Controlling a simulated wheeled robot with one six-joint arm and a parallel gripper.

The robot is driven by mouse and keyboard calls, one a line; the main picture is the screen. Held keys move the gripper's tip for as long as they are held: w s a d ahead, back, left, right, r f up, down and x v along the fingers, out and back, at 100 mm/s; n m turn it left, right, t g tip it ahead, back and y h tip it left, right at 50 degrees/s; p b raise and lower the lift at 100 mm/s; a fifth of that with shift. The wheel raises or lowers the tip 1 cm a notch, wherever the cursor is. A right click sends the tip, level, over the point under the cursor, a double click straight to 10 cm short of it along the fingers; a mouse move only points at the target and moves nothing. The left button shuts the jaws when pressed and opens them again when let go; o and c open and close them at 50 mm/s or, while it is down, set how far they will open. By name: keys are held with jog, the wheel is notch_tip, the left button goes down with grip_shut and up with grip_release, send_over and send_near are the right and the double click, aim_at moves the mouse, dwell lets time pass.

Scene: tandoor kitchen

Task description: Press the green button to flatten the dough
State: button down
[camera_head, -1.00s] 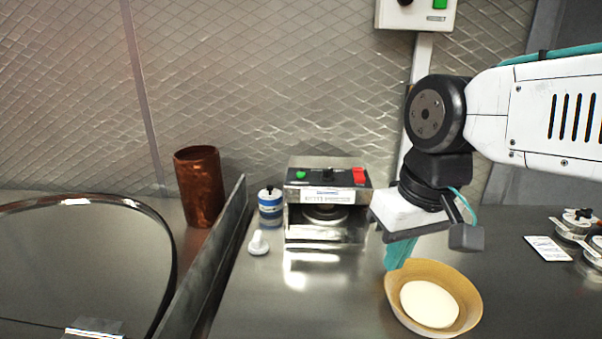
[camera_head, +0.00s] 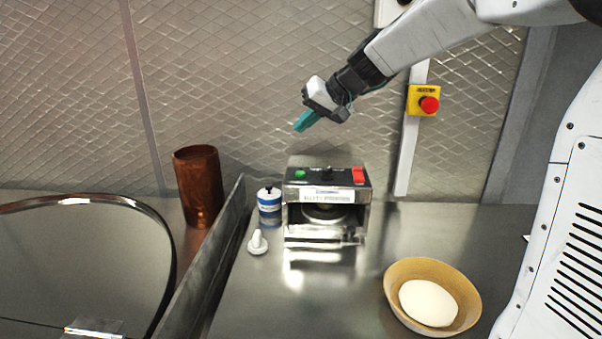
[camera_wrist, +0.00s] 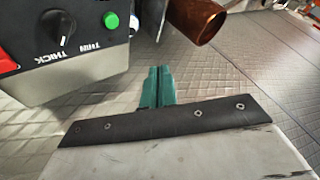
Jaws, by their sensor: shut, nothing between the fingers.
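The dough press (camera_head: 326,215) is a steel box with a black top panel, standing on the steel counter. Its green button (camera_head: 300,174) is at the panel's left end, with a dark knob in the middle and a red switch at the right. The green button also shows in the wrist view (camera_wrist: 111,20), beside the knob marked THICK and THIN. My gripper (camera_head: 303,122) has teal fingers, shut and empty, above the press's left part and apart from it. In the wrist view the fingers (camera_wrist: 157,84) are together. The dough (camera_head: 428,302) lies in a tan bowl (camera_head: 474,287).
A copper cup (camera_head: 199,187) and a blue-and-white can (camera_head: 269,206) stand left of the press. A small white object (camera_head: 258,243) is in front of the can. A metal divider (camera_head: 205,260) runs along the left. A red emergency button (camera_head: 429,104) is on the wall post.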

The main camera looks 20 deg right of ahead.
jog(key=shift+f, duration=0.1)
send_over(304, 176)
jog(key=shift+f, duration=4.35)
jog(key=shift+f, duration=0.4)
